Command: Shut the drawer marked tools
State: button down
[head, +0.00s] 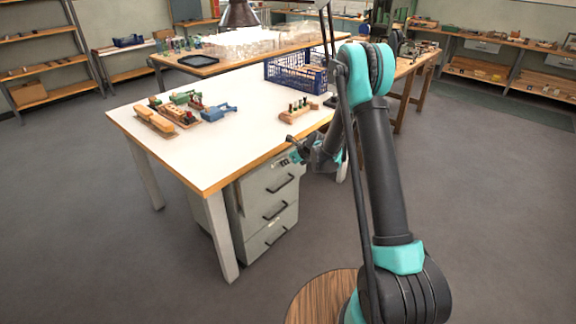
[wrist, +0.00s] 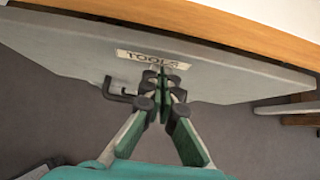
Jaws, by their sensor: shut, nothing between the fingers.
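The drawer marked TOOLS shows in the wrist view as a grey front (wrist: 225,78) with a pale label (wrist: 150,58) and a dark handle (wrist: 116,93) left of the fingers. My gripper (wrist: 163,78) is shut and empty, its fingertips at the label's lower right part. I cannot tell whether they touch the front. In the head view my gripper (head: 296,154) is beside the upper part of the grey drawer unit (head: 268,205), under the table edge. The arm hides part of the unit, and how far the drawer stands out is unclear.
The white-topped table (head: 235,145) overhangs the drawer unit; its wooden edge (wrist: 215,25) is close above the fingers. A blue crate (head: 297,72), a wooden block with pegs (head: 298,110) and brushes and tools (head: 182,108) are on it. Floor to the right is clear.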

aim_at(279, 157)
jog(key=shift+a, duration=0.1)
jog(key=w+a, duration=0.1)
jog(key=a, duration=0.1)
jog(key=w+a, duration=0.1)
jog(key=w, duration=0.1)
jog(key=shift+a, duration=0.35)
jog(key=shift+w+r, duration=0.1)
